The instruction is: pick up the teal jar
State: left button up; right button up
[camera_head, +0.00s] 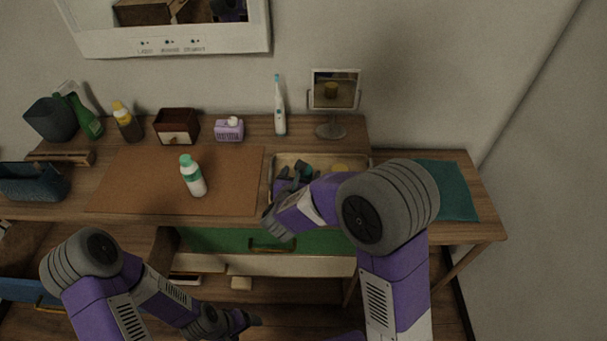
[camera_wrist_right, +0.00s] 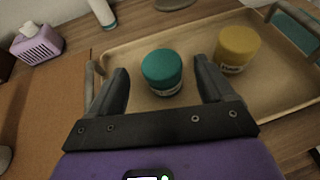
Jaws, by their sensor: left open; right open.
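The teal jar (camera_wrist_right: 162,72) has a teal lid and a pale label and stands upright in a tray (camera_wrist_right: 125,55). In the head view, the jar (camera_head: 307,170) is mostly hidden behind my right gripper. My right gripper (camera_wrist_right: 160,78) is open, with one dark finger on each side of the jar. There is a gap between the jar and each finger, and the gripper holds nothing. My left gripper (camera_head: 250,319) is open and low in front of the table, well away from the jar.
A yellow jar (camera_wrist_right: 237,48) stands in the tray to the right of the teal jar. A mirror (camera_head: 333,100) and an electric toothbrush (camera_head: 279,108) stand behind the tray. A white bottle (camera_head: 193,178) stands on the brown mat (camera_head: 130,180).

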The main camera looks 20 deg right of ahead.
jog(key=x, duration=0.3)
jog(key=shift+w+d+f, duration=0.1)
jog(key=shift+d+f, duration=0.05)
jog(key=shift+f, duration=0.05)
